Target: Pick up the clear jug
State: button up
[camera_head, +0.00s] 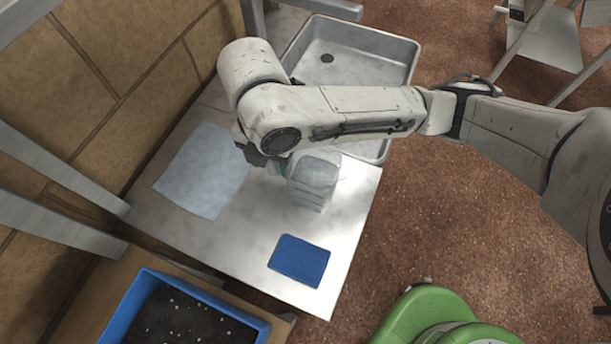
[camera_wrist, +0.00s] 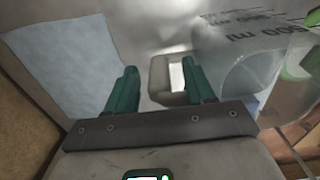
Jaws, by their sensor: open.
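The clear jug (camera_head: 314,180) stands on the pale table beside my gripper in the head view. In the wrist view the jug (camera_wrist: 252,55) is at the upper right, with dark volume marks on its side. Its handle (camera_wrist: 170,78) shows ahead of the gap between the green fingers. My gripper (camera_wrist: 161,88) is open, one finger on each side of the handle's line. The right finger overlaps the jug's edge in the picture; I cannot tell whether they touch. In the head view my arm mostly hides the gripper.
A pale blue sheet (camera_head: 204,170) lies on the table (camera_head: 236,234) at left. A blue pad (camera_head: 299,261) lies near the front. A metal sink tray (camera_head: 375,58) is behind, a blue-rimmed soil tray (camera_head: 205,308) at lower left. A brown wall (camera_head: 125,75) bounds the left.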

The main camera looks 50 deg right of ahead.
jog(key=shift+f, duration=0.4)
grip_shut()
